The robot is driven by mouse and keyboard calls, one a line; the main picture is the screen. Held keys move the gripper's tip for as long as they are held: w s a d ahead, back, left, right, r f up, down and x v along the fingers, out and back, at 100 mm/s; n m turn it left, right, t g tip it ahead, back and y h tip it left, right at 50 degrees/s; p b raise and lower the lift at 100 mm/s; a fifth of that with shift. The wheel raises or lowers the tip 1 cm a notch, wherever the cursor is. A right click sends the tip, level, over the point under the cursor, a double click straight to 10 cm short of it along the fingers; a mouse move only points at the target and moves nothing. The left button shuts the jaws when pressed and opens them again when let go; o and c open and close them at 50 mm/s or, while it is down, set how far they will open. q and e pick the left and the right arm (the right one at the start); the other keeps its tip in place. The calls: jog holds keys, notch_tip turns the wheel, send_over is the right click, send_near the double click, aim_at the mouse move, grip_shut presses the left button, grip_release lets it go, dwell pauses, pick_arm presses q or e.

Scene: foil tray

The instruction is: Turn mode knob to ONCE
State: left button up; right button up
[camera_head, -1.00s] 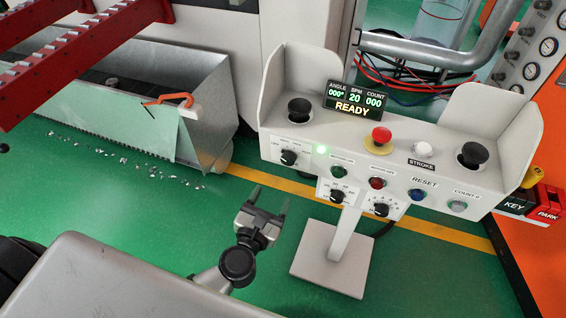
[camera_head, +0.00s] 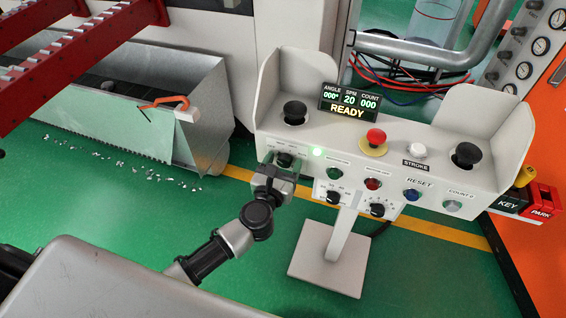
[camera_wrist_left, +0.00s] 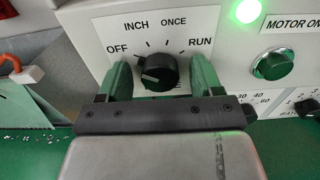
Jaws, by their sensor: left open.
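The mode knob (camera_wrist_left: 157,73) is a round black knob on a white label plate with OFF, INCH, ONCE and RUN around it. Its pale pointer mark lies toward the left, on the OFF side. In the head view the knob (camera_head: 285,160) sits at the left end of the control panel's front face. My left gripper (camera_head: 275,174) is in front of it. In the left wrist view the gripper (camera_wrist_left: 163,75) is open, one green-tinted finger on each side of the knob, with visible gaps. The label below the knob is partly hidden. My right gripper is not in view.
The grey control panel (camera_head: 330,137) also carries a red mushroom button (camera_head: 375,137), black palm buttons and a lit READY display (camera_head: 348,102). A green motor button (camera_wrist_left: 272,65) is right of the knob. A metal bin (camera_head: 200,110) stands left. Green floor lies below.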

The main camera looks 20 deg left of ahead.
pick_arm(q)
jog(key=c, duration=0.9)
jog(key=m+p, duration=0.2)
jog(key=m, duration=0.1)
jog(key=shift+r, duration=0.1)
jog(key=m+p, duration=0.2)
jog(key=m, duration=0.2)
jog(key=shift+m+p, duration=0.3)
jog(key=m+p, duration=0.2)
jog(key=m, duration=0.2)
jog(key=shift+m+p, duration=0.6)
jog(key=shift+m, duration=1.5)
